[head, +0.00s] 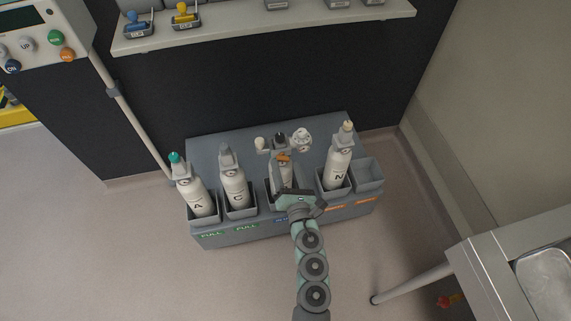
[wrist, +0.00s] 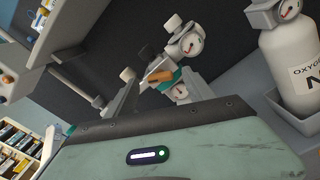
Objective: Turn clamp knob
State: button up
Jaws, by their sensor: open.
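A small orange handle (head: 283,157), which looks like the clamp knob, sits on the regulator at the top of the middle cylinder (head: 281,176). In the wrist view the orange handle (wrist: 160,75) shows between my two fingers, beyond them or level with them; I cannot tell which. The regulator's round gauge (wrist: 189,45) and pale knobs stand behind it. My gripper (head: 287,186) is in front of the middle cylinder and hides its lower part. In the wrist view my gripper (wrist: 159,84) is open, with no visible grip on the handle.
A grey rack (head: 310,133) holds the cylinders. Cylinder A (head: 196,197) and cylinder C (head: 235,187) stand left, cylinder N (head: 337,168) right, beside an empty bin (head: 369,173). A shelf (head: 230,35) is behind, a control panel (head: 35,35) upper left, a metal trolley (head: 500,260) lower right.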

jog(key=shift+x, duration=0.95)
jog(key=shift+s, duration=0.1)
grip_shut()
